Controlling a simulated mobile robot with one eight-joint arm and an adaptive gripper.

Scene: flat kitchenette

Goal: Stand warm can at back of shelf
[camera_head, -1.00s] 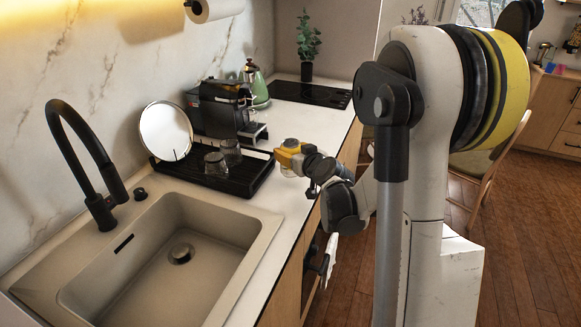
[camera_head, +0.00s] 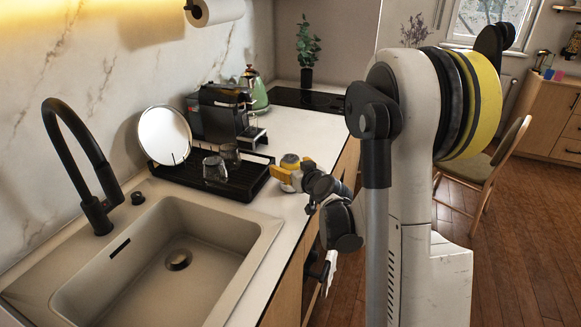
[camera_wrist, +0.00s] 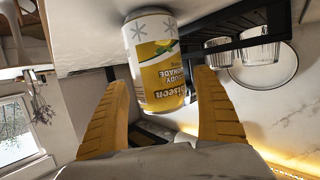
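The can (camera_wrist: 155,60) is yellow with a white snowflake band and lemonade lettering. In the wrist view it is between the two yellow fingers of my gripper (camera_wrist: 163,85), with a gap visible on the right side. In the head view the can (camera_head: 290,161) shows its grey top above my gripper (camera_head: 285,178), on the counter beside the drying rack. My gripper is open around the can. The can's lower part is hidden by the fingers in the head view. I see no shelf that I can identify.
The black drying rack (camera_head: 245,182) holds glasses (camera_head: 215,168) and a round plate (camera_head: 164,135), close left of my gripper. The sink (camera_head: 150,265) lies in front. A coffee machine (camera_head: 222,112) and green kettle (camera_head: 255,90) stand behind. The counter (camera_head: 310,132) farther back is clear.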

